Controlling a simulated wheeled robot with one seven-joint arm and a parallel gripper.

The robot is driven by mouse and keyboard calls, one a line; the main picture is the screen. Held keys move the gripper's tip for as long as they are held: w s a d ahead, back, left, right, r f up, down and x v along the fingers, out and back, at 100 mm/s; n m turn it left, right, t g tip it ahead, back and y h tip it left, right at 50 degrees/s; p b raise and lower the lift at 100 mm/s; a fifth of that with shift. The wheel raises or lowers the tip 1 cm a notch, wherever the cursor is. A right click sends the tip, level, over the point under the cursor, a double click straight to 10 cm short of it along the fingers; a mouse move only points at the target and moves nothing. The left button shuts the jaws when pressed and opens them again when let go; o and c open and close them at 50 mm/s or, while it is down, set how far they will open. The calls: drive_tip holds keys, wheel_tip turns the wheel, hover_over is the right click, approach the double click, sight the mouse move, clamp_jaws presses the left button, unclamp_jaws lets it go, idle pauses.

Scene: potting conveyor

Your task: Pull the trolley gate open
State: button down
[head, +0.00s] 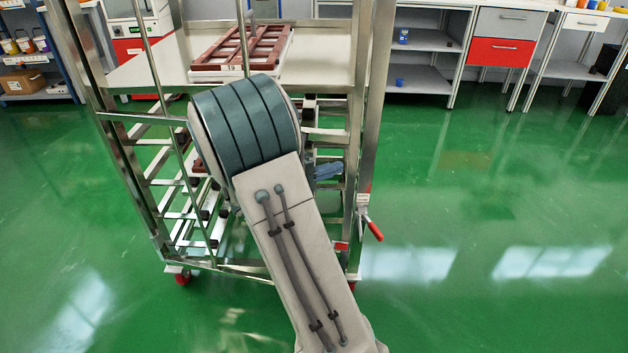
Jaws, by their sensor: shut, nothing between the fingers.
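The steel trolley (375,100) stands in front of me in the head view, with shelves and racks inside. Its gate (140,117) is a frame of thin bars across the near side, and it looks closed or nearly so. A latch with a red handle (373,229) sits low on the right post, its handle tilted down to the right. My arm reaches up across the middle and covers much of the gate. My gripper is hidden behind the arm. A small blue-grey part (327,170) shows right of the arm; I cannot tell what it is.
A brown-red tray (240,48) lies on the trolley's top shelf. Red castors (183,277) show at its base. Workbenches with drawers (500,50) stand at the back right, and a shelf rack (35,60) at the back left. The green floor (480,200) is clear to the right.

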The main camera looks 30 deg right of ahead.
drive_tip(key=shift+s+b, duration=0.8)
drive_tip(key=shift+s, duration=0.8)
